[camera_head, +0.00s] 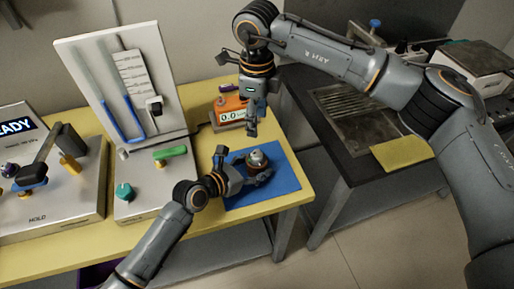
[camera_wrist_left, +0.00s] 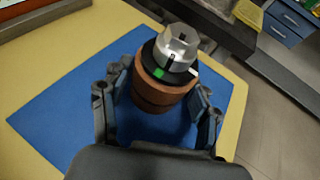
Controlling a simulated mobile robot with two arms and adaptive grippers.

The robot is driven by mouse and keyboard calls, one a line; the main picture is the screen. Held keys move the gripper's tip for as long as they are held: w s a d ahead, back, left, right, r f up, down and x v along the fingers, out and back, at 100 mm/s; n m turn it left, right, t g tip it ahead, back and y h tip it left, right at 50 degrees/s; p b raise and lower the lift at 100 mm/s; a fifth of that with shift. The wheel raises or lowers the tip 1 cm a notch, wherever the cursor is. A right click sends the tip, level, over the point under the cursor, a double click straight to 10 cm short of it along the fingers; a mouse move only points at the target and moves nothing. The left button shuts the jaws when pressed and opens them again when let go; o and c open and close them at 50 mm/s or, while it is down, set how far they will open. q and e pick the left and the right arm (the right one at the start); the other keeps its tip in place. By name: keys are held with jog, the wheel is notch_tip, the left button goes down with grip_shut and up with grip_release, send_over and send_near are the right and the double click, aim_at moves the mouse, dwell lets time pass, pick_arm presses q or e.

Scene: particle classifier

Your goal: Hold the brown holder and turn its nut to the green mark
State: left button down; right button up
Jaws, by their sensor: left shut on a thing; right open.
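The brown holder (camera_wrist_left: 153,96) stands over the blue mat, with a silver nut (camera_wrist_left: 181,42) on top. Around the nut's base is a black ring with a green mark (camera_wrist_left: 159,73) at the front and a white mark towards the right. A dark line on the nut's skirt sits a little right of the green mark. My left gripper (camera_head: 249,178) is shut on the holder, a finger on each side. In the head view, the nut (camera_head: 256,158) is small. My right gripper (camera_head: 252,132) is open, pointing down above and slightly behind the nut, apart from it.
The blue mat (camera_head: 286,181) lies on the yellow table (camera_head: 218,226). An orange device (camera_head: 228,111) reading 0.0 stands behind, near my right gripper. A white panel stand (camera_head: 168,80) and a grey machine (camera_head: 66,214) are left. A dark counter with a yellow cloth (camera_head: 402,154) is right.

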aim_at(257, 152)
pick_arm(q)
jog(key=shift+s+f, duration=0.15)
jog(key=shift+f, duration=0.1)
pick_arm(e)
notch_tip(257, 152, down, 12)
jog(key=n, duration=0.3)
jog(key=shift+f, duration=0.1)
grip_shut()
jog(key=shift+m, duration=0.8)
grip_release()
